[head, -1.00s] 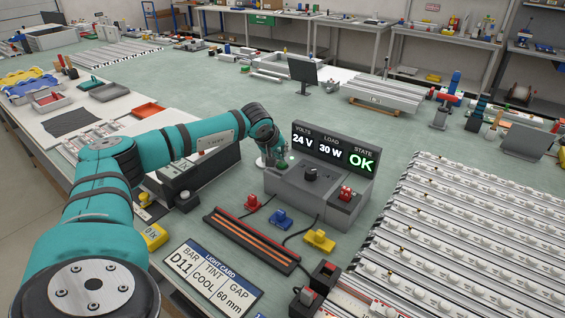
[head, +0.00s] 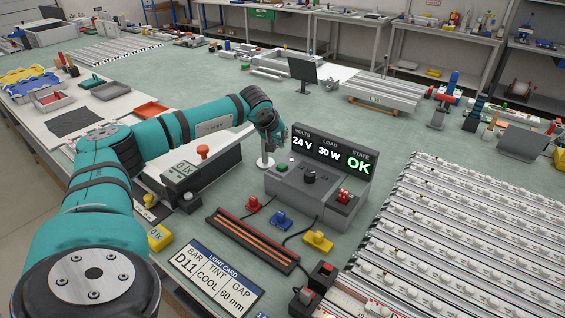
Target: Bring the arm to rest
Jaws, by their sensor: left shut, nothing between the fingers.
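My left arm, teal with dark joints, comes in from the left and reaches over the bench to the left end of the grey power unit (head: 310,190). My left gripper (head: 277,140) is shut and empty, small and partly hidden by the wrist. It hangs just above and behind the unit's left end, near a green button (head: 282,167), apart from it as far as I can tell. The unit's display (head: 331,152) reads 24 V, 30 W and OK. My right gripper is not in view.
In front lie red, blue and yellow clips (head: 318,240), a striped rail (head: 252,240) and a light card (head: 215,277). LED bars (head: 470,240) fill the right. Open bench (head: 225,80) lies behind the arm.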

